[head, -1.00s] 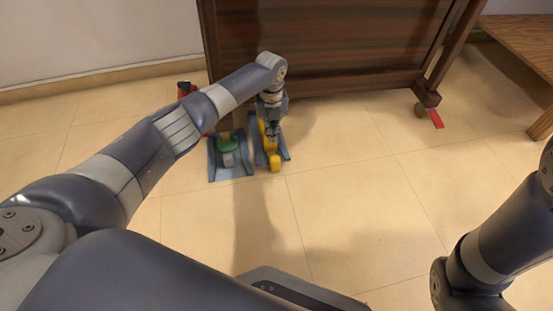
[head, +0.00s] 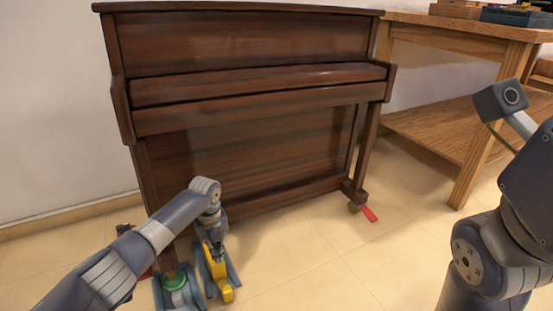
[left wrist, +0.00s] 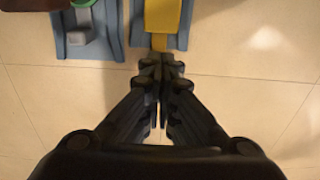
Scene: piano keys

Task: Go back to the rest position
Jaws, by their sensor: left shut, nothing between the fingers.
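My left gripper (head: 216,254) hangs over the floor by the piano's left front leg, pointing down. In the left wrist view its black fingers (left wrist: 162,62) are together with nothing between them. The fingertips lie just in front of a yellow part on a blue-grey base (left wrist: 163,14); in the head view this yellow part (head: 219,277) shows below the gripper. I cannot tell whether the fingers touch it. Beside it on the left is another blue-grey base with a green round part (head: 175,280). My right arm shows at the right edge, but its gripper does not show.
A dark brown upright piano (head: 250,115), lid closed, stands against the wall. A red piece (head: 369,214) lies by its right leg. A red object (head: 124,229) is partly hidden behind my left arm. A wooden table (head: 440,27) stands right. The floor (head: 310,255) in front is clear.

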